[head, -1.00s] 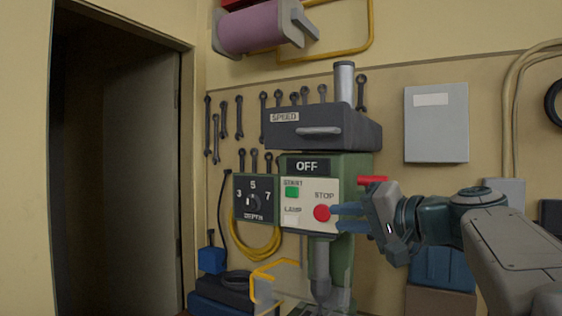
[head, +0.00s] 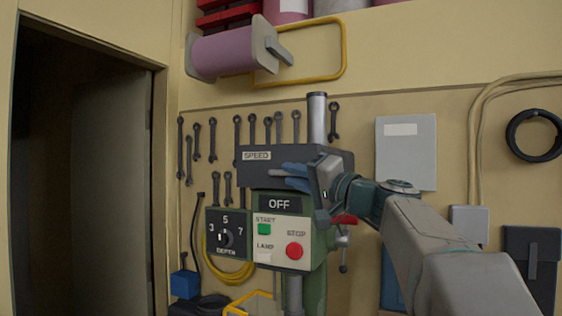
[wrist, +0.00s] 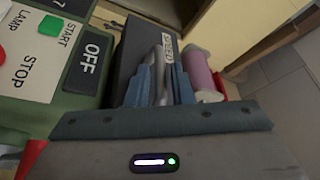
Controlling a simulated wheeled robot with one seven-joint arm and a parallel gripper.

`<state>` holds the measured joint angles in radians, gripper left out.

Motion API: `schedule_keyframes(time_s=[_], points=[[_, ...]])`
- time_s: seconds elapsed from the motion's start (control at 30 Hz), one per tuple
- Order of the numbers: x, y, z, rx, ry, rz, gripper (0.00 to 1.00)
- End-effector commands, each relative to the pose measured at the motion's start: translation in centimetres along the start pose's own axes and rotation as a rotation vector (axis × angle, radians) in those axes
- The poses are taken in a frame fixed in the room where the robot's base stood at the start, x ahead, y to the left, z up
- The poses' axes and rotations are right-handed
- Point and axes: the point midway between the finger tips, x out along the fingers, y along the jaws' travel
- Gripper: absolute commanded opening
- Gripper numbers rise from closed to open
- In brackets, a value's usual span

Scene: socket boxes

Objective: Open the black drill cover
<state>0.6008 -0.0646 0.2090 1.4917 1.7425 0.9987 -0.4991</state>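The black drill cover (head: 330,160), labelled SPEED, sits level on top of the green drill and looks closed. Its grey handle (head: 278,172) is on the front face, partly hidden by my fingers. My gripper (head: 292,177) is at the right part of this handle with its fingers apart. In the wrist view the cover (wrist: 128,55) is ahead, and the handle (wrist: 159,72) lies between my two blue fingers (wrist: 160,88). I cannot tell whether the fingers touch it.
Below the cover are the OFF display (head: 279,204), the green START button (head: 264,229), the red STOP button (head: 294,251) and the DEPTH dial (head: 226,238). A pink roll (head: 222,52) hangs above left. A grey wall box (head: 407,155) is to the right.

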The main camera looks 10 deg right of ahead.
Motion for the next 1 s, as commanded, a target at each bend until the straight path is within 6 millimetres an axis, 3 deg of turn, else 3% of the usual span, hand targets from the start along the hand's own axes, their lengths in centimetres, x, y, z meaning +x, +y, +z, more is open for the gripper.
schedule_keyframes(time_s=[0.2, 0.53, 0.57, 0.63, 1.0], points=[[2.4, -0.1, 0.0, 0.0, -0.002, -0.001, 0.21], [2.7, 0.0, 0.1, -0.001, -0.001, 0.0, 0.21], [2.7, 0.0, 0.1, -0.001, -0.001, 0.0, 0.18], [2.7, 0.0, 0.1, -0.001, -0.001, 0.0, 0.0], [2.4, 0.2, 0.1, -0.009, 0.028, 0.02, 0.0]])
